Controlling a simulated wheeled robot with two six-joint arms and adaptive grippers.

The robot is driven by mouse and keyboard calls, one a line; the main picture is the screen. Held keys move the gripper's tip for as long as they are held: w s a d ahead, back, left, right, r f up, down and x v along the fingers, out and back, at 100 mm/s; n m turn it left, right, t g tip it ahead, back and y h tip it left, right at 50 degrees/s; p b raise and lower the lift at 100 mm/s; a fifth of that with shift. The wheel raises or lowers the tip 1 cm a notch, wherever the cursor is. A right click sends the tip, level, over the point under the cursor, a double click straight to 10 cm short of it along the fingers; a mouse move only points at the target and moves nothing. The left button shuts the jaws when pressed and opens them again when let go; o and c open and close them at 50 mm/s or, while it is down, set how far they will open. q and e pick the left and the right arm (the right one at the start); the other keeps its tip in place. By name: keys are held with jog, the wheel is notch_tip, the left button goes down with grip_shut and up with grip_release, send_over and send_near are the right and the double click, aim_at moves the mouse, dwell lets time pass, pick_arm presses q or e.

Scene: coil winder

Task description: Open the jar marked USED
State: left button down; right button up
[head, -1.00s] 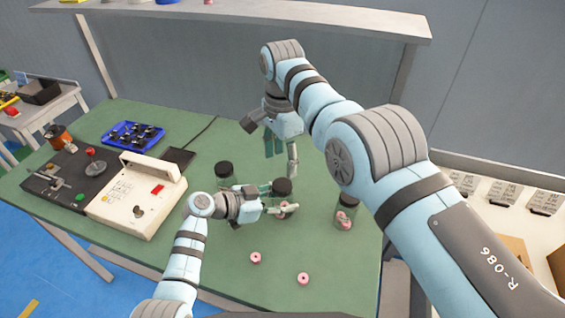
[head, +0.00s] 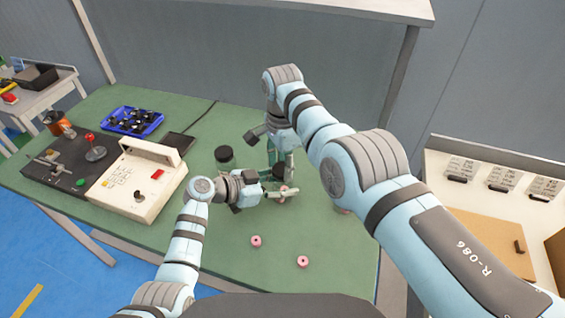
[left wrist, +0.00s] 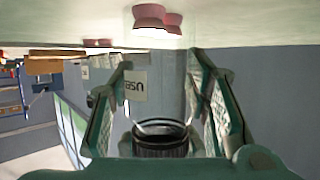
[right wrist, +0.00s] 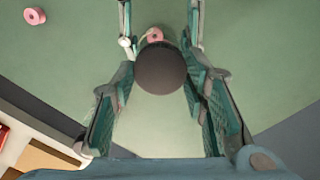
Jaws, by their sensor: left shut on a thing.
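The clear jar marked USED (left wrist: 133,85) shows its label upside down in the left wrist view, with pink coils in it and its black lid (left wrist: 160,143) low in the picture. My left gripper (head: 277,190) is shut on this jar on the green table. My right gripper (head: 280,160) points down over the jar. In the right wrist view the round black lid (right wrist: 160,68) lies between its fingers, which are spread apart with gaps at the sides. In the head view the right gripper partly hides the lid.
Another black-lidded jar (head: 224,155) stands left of the grippers. Two pink coils (head: 256,241) (head: 303,261) lie on the front of the green table (head: 215,262). A white winder box (head: 145,175) and a blue tray (head: 132,121) are on the left. My right arm covers the right side.

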jog(key=c, duration=0.3)
jog(key=n, duration=0.5)
jog(key=shift+n, duration=0.4)
jog(key=shift+c, duration=0.2)
jog(key=n, duration=0.3)
jog(key=shift+n, duration=0.3)
pick_arm(q)
jog(key=shift+w, duration=0.1)
pick_arm(e)
jog(key=n, duration=0.4)
jog(key=shift+d, duration=0.1)
pick_arm(q)
jog(key=shift+a, duration=0.1)
pick_arm(e)
jog(key=o, duration=1.3)
